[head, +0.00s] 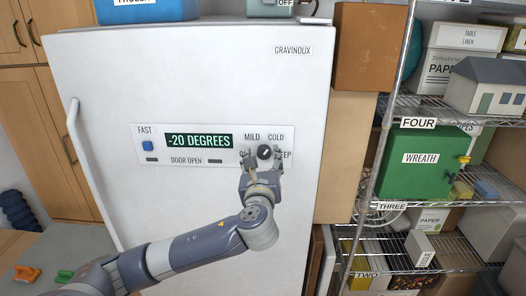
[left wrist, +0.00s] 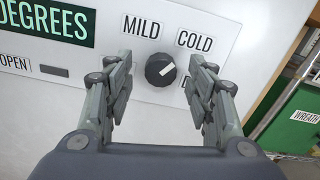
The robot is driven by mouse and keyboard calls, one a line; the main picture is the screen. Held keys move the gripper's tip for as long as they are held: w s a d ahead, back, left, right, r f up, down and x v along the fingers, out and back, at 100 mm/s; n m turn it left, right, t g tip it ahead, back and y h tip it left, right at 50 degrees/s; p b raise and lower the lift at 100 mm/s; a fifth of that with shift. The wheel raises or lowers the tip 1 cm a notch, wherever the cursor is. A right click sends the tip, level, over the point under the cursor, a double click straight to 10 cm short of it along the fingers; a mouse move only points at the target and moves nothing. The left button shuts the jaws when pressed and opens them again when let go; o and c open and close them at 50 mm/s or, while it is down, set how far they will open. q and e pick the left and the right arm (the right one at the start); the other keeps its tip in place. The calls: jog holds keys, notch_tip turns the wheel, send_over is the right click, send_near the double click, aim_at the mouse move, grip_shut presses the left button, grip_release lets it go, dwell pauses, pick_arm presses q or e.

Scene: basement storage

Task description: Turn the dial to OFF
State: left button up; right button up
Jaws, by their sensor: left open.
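The black round dial (head: 264,152) sits on the white control panel of the freezer, and it also shows in the left wrist view (left wrist: 160,70). Its white mark points to the upper right, roughly towards COLD. MILD and COLD are printed above it. The lower labels are partly covered by my fingers: only an "O" shows at the left and "EEP" at the right. My left gripper (head: 262,162) is open, with one finger on each side of the dial and a visible gap to it in the left wrist view (left wrist: 162,64). My right gripper is not in view.
The white freezer door (head: 190,75) has a long handle (head: 90,165) at the left. The panel shows a -20 DEGREES display (head: 199,141) and a blue FAST button (head: 147,146). A wire shelf with a green WREATH box (head: 415,180) stands at the right.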

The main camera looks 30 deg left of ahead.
aim_at(264, 152)
pick_arm(q)
jog(key=shift+x, duration=0.8)
jog(key=shift+w, duration=0.25)
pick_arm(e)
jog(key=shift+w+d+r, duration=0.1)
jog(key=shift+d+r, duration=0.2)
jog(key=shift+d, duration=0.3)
pick_arm(q)
jog(key=c, duration=1.1)
